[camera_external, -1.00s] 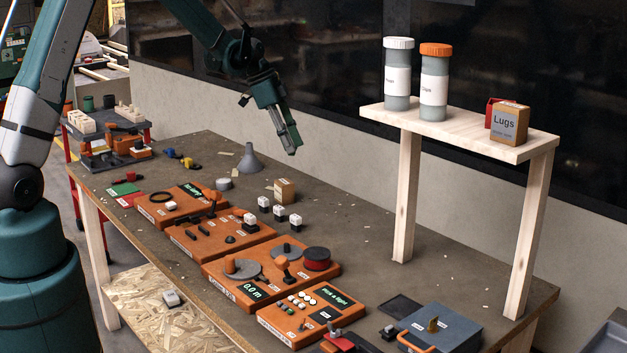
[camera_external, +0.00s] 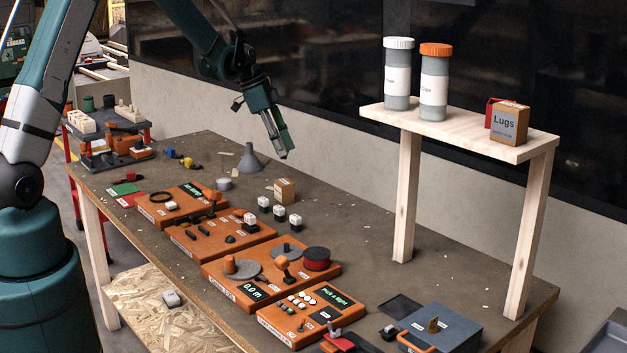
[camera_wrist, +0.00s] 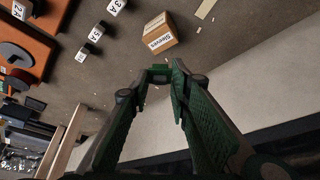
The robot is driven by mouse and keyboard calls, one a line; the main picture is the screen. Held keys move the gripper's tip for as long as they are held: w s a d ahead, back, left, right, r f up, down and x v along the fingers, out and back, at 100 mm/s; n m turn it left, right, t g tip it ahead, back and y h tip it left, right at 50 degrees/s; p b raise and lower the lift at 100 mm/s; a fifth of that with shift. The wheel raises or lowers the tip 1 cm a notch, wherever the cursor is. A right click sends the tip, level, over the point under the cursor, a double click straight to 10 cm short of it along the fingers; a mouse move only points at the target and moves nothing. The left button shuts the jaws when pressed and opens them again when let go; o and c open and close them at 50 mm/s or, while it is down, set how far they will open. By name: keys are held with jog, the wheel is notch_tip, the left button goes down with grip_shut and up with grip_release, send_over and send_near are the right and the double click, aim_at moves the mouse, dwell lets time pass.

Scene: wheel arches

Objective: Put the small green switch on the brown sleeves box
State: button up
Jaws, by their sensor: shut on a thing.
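The brown sleeves box (camera_external: 284,188) sits on the workbench behind the orange panels. My gripper (camera_external: 283,155) hangs above the bench, fingers pointing down, above and apart from the box. In the wrist view my gripper (camera_wrist: 161,78) is shut on a small green piece, the green switch (camera_wrist: 158,70), mostly hidden between the fingertips. The switch cannot be made out in the external view.
White-topped blocks (camera_external: 279,213) stand close to the box. A grey funnel (camera_external: 249,160) stands behind it to the left. Orange panels (camera_external: 220,238) fill the bench front. A wooden shelf (camera_external: 460,128) with two tubes and a Lugs box stands to the right.

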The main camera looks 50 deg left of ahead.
aim_at(282, 158)
jog(key=shift+f, duration=1.9)
jog(key=shift+f, duration=1.85)
jog(key=shift+f, duration=0.2)
jog(key=o, duration=0.6)
jog(key=shift+o, duration=0.2)
jog(key=shift+r, duration=0.2)
jog(key=v, duration=1.2)
jog(key=shift+d+r, duration=0.1)
jog(key=shift+d, duration=0.05)
